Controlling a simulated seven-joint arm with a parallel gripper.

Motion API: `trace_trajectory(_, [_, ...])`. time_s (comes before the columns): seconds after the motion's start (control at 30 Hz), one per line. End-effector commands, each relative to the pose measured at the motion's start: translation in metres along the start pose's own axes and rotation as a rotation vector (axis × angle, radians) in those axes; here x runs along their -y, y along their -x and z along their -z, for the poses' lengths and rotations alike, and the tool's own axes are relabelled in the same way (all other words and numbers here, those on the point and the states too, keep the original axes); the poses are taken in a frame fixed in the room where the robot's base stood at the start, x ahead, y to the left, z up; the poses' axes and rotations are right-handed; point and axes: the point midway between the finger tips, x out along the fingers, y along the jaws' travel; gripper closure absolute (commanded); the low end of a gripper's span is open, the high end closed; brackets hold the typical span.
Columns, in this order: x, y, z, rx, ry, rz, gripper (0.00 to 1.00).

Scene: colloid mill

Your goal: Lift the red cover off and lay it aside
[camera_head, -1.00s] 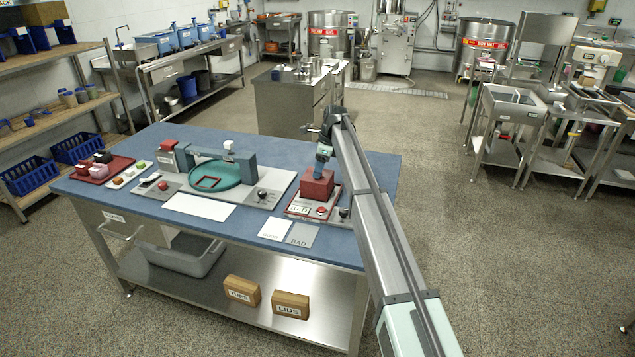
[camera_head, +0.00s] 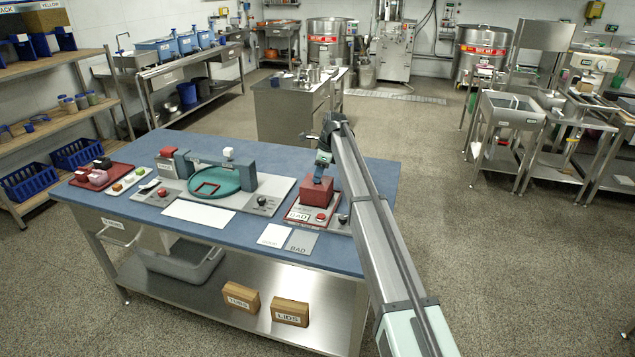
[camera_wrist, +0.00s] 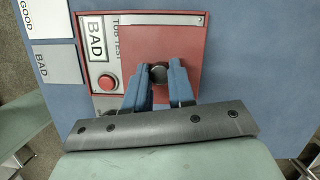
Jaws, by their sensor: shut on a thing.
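The red cover (camera_head: 316,192) is a boxy block at the right part of the bench, on a red-edged test station (camera_head: 297,213) marked BAD. My gripper (camera_head: 319,177) is above it, pointing down. In the wrist view the two blue fingers (camera_wrist: 159,75) are shut on a dark round knob (camera_wrist: 158,73) on top of the cover (camera_wrist: 180,45). The cover looks level. I cannot tell whether there is a gap under it.
A red button (camera_wrist: 108,82) is beside the cover. White GOOD (camera_head: 274,235) and grey BAD (camera_head: 300,241) cards lie at the front. A station with a teal round dish (camera_head: 215,180) stands to the left. Blue bench top (camera_head: 375,175) is clear at the right.

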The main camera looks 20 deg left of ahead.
Motion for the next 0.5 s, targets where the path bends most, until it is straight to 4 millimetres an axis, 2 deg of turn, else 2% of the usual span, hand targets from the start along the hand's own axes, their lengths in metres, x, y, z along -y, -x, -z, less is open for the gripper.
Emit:
trace_trajectory(0.27, [0.001, 0.018, -0.005, 0.000, 0.001, 0.000, 1.00])
trace_trajectory(0.5, [0.001, 0.055, -0.016, 0.001, 0.001, 0.001, 1.00])
